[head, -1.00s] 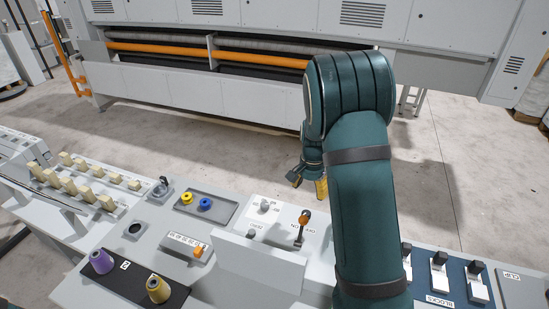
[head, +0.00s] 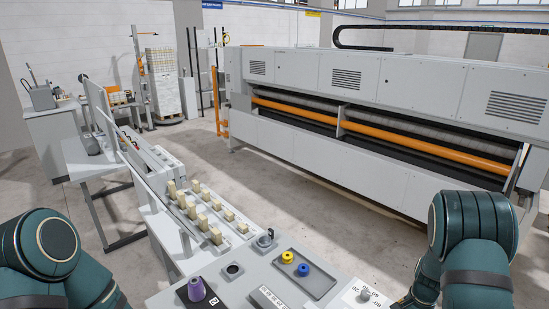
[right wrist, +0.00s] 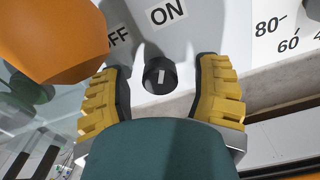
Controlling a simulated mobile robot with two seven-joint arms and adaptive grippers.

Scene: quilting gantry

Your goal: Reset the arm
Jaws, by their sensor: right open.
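In the right wrist view, my right gripper (right wrist: 162,72) has its two yellow fingers spread wide apart with nothing gripped. A small round black knob (right wrist: 160,76) with a white mark shows between the fingertips, below the ON label (right wrist: 166,11). I cannot tell how far it is from them. A large orange knob (right wrist: 50,38) is close by at the upper left, partly covering the OFF label. In the head view, my right arm stands at the right edge and its gripper is hidden. My left arm shows at the left edge, its gripper out of frame.
The long quilting machine (head: 300,146) stands behind, with open floor between.

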